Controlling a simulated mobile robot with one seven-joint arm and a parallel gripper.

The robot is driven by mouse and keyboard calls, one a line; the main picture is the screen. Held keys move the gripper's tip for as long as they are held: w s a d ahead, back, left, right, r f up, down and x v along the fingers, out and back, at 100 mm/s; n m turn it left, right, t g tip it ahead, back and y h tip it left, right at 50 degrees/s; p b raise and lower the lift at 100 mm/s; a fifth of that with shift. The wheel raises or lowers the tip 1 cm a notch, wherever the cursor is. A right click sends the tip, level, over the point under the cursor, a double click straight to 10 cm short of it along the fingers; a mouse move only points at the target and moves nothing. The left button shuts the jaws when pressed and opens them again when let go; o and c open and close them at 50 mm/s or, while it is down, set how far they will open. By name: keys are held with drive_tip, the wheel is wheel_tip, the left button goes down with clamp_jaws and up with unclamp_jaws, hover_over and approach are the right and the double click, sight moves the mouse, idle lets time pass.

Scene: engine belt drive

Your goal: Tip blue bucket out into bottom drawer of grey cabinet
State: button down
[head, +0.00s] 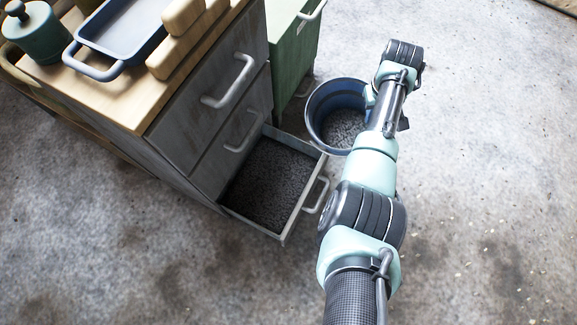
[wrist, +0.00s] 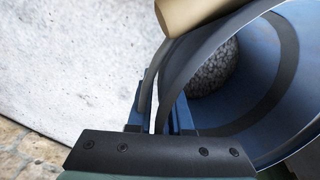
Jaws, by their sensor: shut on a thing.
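The blue bucket (head: 336,98) is beside the far right corner of the open bottom drawer (head: 286,231) of the grey cabinet (head: 180,140). Dark gravel lies inside the bucket, and similar dark grains cover the drawer's floor. In the wrist view, my gripper (wrist: 157,115) is shut on the rim of the bucket (wrist: 262,118), with gravel deeper inside. A tan handle grip (wrist: 185,12) shows at the top. In the head view my arm hides the fingers and part of the bucket's right side. I cannot tell how far the bucket is tilted.
A green cabinet (head: 290,55) stands behind the bucket. The grey cabinet's upper drawers are shut. On its wooden top are a blue tray (head: 125,30), wooden blocks (head: 185,40) and a teal pot (head: 38,35). The concrete floor to the right is clear.

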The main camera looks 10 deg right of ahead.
drive_tip(key=shift+s+a+r+t+h+p, duration=0.1)
drive_tip(key=shift+a+r+t+h+p, duration=0.1)
drive_tip(key=shift+r+p, duration=0.3)
drive_tip(key=shift+a+r+t+h+p, duration=0.1)
drive_tip(key=shift+r+h+p, duration=0.1)
drive_tip(key=shift+r+p, duration=0.3)
drive_tip(key=s+a+r+t+h, duration=0.2)
drive_tip(key=a+r+t+h, duration=0.1)
drive_tip(key=h, duration=0.3)
drive_tip(key=shift+s+a, duration=0.2)
drive_tip(key=shift+a, duration=0.65)
drive_tip(key=shift+s+a+r+t+h+b, duration=0.1)
drive_tip(key=shift+s+a+t+h+b, duration=0.2)
drive_tip(key=shift+b, duration=0.55)
drive_tip(key=shift+s+a+r+t+h+b, duration=0.1)
drive_tip(key=shift+a+t+h+b, duration=0.15)
drive_tip(key=shift+h+b, duration=0.4)
drive_tip(key=shift+s+a+f+t+h+b, duration=0.25)
drive_tip(key=shift+a+f+h+b, duration=0.15)
drive_tip(key=shift+b, duration=1.05)
drive_tip(key=shift+s+a+f+t+h+b, duration=0.2)
drive_tip(key=shift+a+b, duration=0.3)
drive_tip(key=shift+b, duration=0.95)
drive_tip(key=shift+s+a+r+t+h+b, duration=0.1)
drive_tip(key=shift+s+a+t+h+b, duration=0.1)
drive_tip(key=shift+s+a+h+b, duration=0.35)
drive_tip(key=shift+s+a+r+t+h+b, duration=0.1)
drive_tip(key=shift+a+t+h+b, duration=0.1)
drive_tip(key=shift+a+b, duration=0.55)
drive_tip(key=shift+a+f, duration=0.1)
